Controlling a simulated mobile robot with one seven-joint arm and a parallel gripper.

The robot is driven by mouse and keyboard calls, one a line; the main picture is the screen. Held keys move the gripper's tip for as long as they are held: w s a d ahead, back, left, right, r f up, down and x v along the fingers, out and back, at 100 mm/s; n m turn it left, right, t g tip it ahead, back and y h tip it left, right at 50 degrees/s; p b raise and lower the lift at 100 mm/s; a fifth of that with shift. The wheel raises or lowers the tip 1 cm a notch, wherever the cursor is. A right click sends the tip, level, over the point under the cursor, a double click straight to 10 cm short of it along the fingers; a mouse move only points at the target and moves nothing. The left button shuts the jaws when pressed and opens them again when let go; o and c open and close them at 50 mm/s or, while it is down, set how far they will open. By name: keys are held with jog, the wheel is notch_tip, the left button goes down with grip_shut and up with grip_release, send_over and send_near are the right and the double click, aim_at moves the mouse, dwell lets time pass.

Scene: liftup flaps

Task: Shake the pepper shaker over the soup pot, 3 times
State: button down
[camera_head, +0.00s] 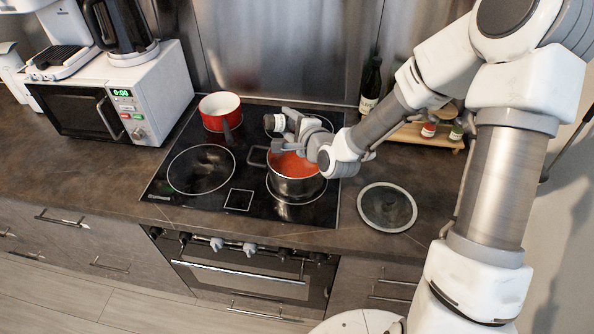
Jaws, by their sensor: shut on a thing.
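The soup pot (296,188) is a steel pot with red-orange soup in it, on the front right zone of the black cooktop. My gripper (286,128) is above the back part of the pot, reaching in from the right. It is shut on a small pale shaker (275,123), which looks tilted on its side, pointing left. The shaker is small and partly hidden by the fingers, so its label and holes cannot be made out. My gripper and forearm cover the pot's back right rim.
A red pot (220,114) stands on the back left zone. A glass lid (387,207) lies on the counter to the right. A dark bottle (370,85) and a wooden rack (412,136) with small jars stand behind my arm. A microwave (125,100) is at left.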

jog(key=n+b, duration=0.1)
jog(key=r+n+h+b, duration=0.1)
jog(key=shift+a+r+n+t, duration=0.1)
jog(key=shift+n+t, duration=0.2)
jog(key=shift+n, duration=0.1)
jog(key=n+h+b, duration=0.1)
jog(key=r+n+h+b, duration=0.1)
jog(key=b, duration=0.1)
jog(key=shift+r+n+t+b, duration=0.3)
jog(key=shift+n, duration=0.1)
jog(key=shift+r+n+h+b, duration=0.3)
jog(key=shift+r+n+b, duration=0.1)
jog(key=shift+n+b, duration=0.3)
jog(key=shift+r+n+t, duration=0.3)
jog(key=shift+r+n, duration=0.05)
jog(key=shift+n, duration=0.05)
